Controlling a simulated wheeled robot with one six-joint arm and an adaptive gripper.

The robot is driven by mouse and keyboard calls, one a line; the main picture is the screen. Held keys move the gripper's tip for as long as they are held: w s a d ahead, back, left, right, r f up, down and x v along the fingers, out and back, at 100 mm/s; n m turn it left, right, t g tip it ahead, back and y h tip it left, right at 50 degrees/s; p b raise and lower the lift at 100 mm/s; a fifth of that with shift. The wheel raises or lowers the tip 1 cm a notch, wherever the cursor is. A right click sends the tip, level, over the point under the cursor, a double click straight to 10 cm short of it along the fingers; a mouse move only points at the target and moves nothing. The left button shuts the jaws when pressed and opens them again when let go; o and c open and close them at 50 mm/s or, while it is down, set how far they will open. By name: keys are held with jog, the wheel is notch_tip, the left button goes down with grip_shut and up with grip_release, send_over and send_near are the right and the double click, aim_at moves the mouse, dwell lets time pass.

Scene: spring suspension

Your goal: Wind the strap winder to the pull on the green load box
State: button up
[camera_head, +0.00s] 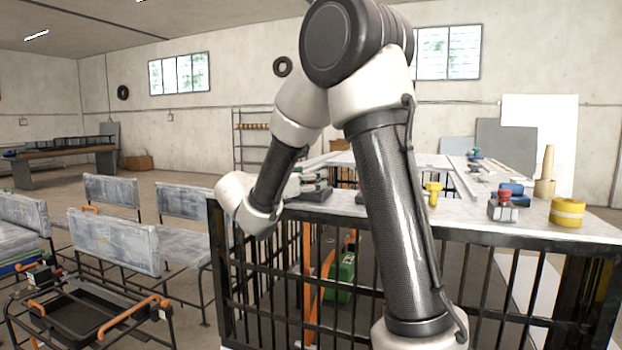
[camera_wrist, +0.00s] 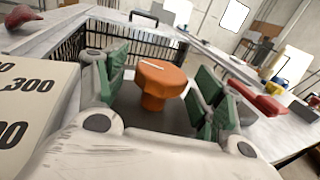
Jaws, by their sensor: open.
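An orange mushroom-shaped knob (camera_wrist: 162,80), likely part of the strap winder, stands in the middle of the wrist view. My gripper (camera_wrist: 160,92) is open, with a green-padded finger on each side of the knob. A gap shows on both sides, and no contact is visible. In the head view the gripper end is mostly hidden by my arm at the worktop's left part. The green load box (camera_head: 341,278) sits low inside the barred stand, beside orange uprights (camera_head: 309,275) and partly behind bars. Its pull cannot be made out.
A pale panel marked 300 (camera_wrist: 38,95) is close at the left of the wrist view. On the worktop (camera_head: 473,222) stand a yellow knob (camera_head: 433,191), a red-topped device (camera_head: 502,207) and a yellow roll (camera_head: 567,212). Benches (camera_head: 112,240) and a black tray (camera_head: 80,318) stand left.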

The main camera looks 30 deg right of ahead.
jog(key=shift+w+d, duration=0.2)
jog(key=shift+d, duration=0.3)
jog(key=c, duration=1)
jog(key=m+g+h, duration=0.1)
jog(key=m+g, duration=0.1)
jog(key=g, duration=0.1)
jog(key=shift+w+g, duration=0.1)
jog(key=shift+g, duration=0.2)
jog(key=shift+m+g, duration=1)
jog(key=shift+g, duration=0.2)
jog(key=o, duration=1)
jog(key=a, duration=1.2)
jog(key=shift+s, duration=0.2)
